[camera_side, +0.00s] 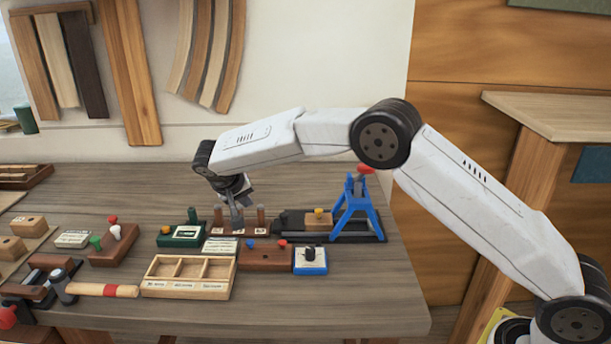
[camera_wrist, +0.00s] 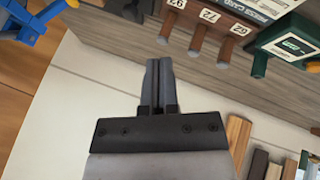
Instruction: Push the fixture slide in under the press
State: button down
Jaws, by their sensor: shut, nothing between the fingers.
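The press is a blue frame (camera_side: 343,226) with a red knob on top, standing over the right part of a black base; part of the blue frame shows in the wrist view (camera_wrist: 22,35). The fixture slide looks like the wooden block (camera_side: 317,224) with a yellow knob, on the black rail just left of the blue frame. I cannot tell the gap between them. My gripper (camera_side: 237,222) is shut and empty, pointing down by the peg rack left of the rail. Its two fingers are together in the wrist view (camera_wrist: 158,62).
A rack with brown pegs (camera_side: 261,216) stands beside my gripper; its numbered pegs show in the wrist view (camera_wrist: 198,40). A green box (camera_side: 181,236), a wooden block with knobs (camera_side: 266,257), a blue switch box (camera_side: 310,260) and a divided tray (camera_side: 148,289) stand nearby.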

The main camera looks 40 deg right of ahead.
aim_at(318, 219)
jog(key=shift+w+a, duration=0.1)
jog(key=shift+a, duration=0.15)
jog(key=x, duration=1)
jog(key=shift+w+d, duration=0.1)
jog(key=shift+d, duration=0.15)
jog(key=shift+s+d, duration=0.35)
jog(key=shift+d, duration=0.55)
jog(key=shift+s+d+f, duration=0.1)
jog(key=shift+s+d, duration=0.05)
jog(key=shift+d, duration=0.25)
jog(key=shift+s+d+f, duration=0.1)
jog(key=shift+s+d, duration=0.05)
jog(key=shift+d, duration=0.3)
jog(key=shift+s+d, duration=3.85)
jog(key=shift+d, duration=0.05)
